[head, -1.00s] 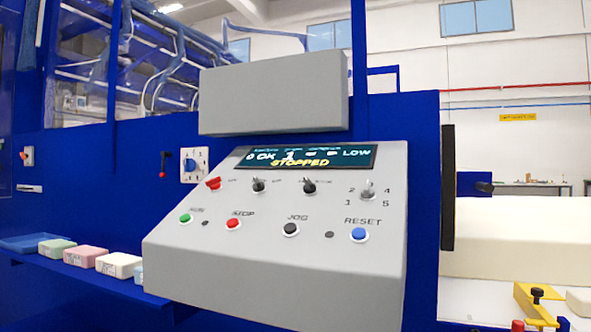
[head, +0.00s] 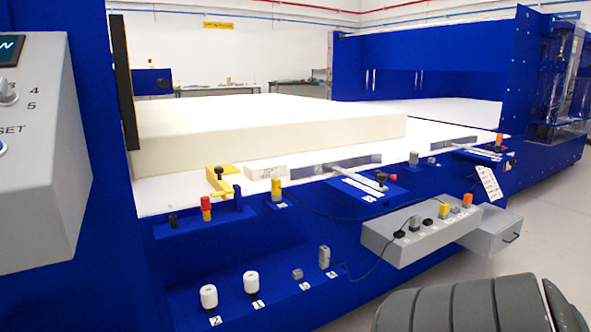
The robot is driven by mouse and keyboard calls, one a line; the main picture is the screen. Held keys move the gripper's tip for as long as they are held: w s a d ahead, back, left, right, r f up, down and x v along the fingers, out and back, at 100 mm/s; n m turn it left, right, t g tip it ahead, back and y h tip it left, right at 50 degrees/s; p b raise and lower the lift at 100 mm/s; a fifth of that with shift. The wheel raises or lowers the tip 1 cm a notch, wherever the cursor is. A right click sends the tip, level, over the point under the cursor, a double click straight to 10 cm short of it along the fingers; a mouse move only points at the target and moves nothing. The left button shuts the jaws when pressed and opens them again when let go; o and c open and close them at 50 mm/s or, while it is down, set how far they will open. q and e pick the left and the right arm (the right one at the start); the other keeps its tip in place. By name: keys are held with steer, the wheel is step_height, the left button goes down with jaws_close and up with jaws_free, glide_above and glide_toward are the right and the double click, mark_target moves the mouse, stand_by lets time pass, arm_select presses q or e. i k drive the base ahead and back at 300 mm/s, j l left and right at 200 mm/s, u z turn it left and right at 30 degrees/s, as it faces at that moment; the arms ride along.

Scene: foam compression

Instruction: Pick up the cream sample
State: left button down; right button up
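The shelf with small coloured sample blocks is outside the present view, so I do not see a cream sample there. A large cream foam block (head: 270,128) lies flat on the white bed of the blue machine. A small off-white block (head: 265,169) lies at the bed's front edge, to the right of a yellow clamp (head: 221,180); I cannot tell what it is. Neither of my grippers is in view.
The grey control console (head: 45,170) stands at the left edge. A grey button box (head: 425,230) juts from the machine's blue front (head: 200,250), which carries knobs, switches and a cable. Open grey floor (head: 560,235) lies to the right.

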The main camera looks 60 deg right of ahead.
mark_target(257, 171)
steer(key=z, duration=1.75)
